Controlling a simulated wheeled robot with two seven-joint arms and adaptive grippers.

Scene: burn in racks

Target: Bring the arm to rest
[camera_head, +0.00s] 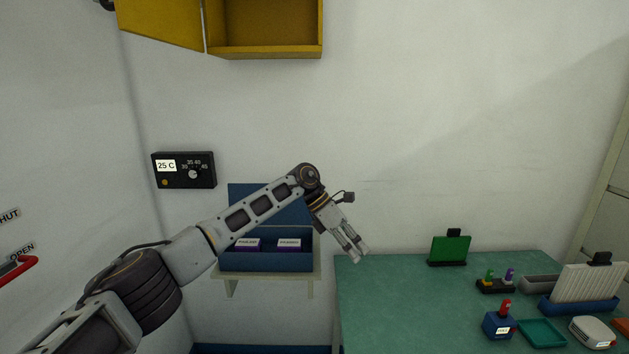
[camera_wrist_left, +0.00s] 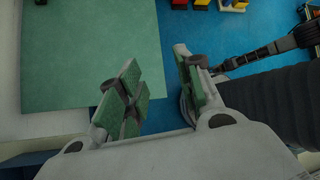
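My left arm reaches in from the left in the head view. Its gripper (camera_head: 356,256) hangs pointing down and to the right, in front of the wall and just over the left edge of the green table (camera_head: 400,310). In the left wrist view the left gripper (camera_wrist_left: 158,80) has its two green-padded fingers spread apart with nothing between them. The blue floor and the table's corner (camera_wrist_left: 90,50) show beyond the fingers. My right gripper does not show in the head view; I cannot make it out in the wrist view.
A wall shelf with a blue bin (camera_head: 265,262) holding white-labelled purple boxes stands behind the arm. A black thermostat (camera_head: 184,170) reads 25 C. An open yellow cabinet (camera_head: 265,52) hangs above. A green board (camera_head: 450,250), blue block (camera_head: 498,326) and white rack (camera_head: 590,285) sit on the table's right; its left is clear.

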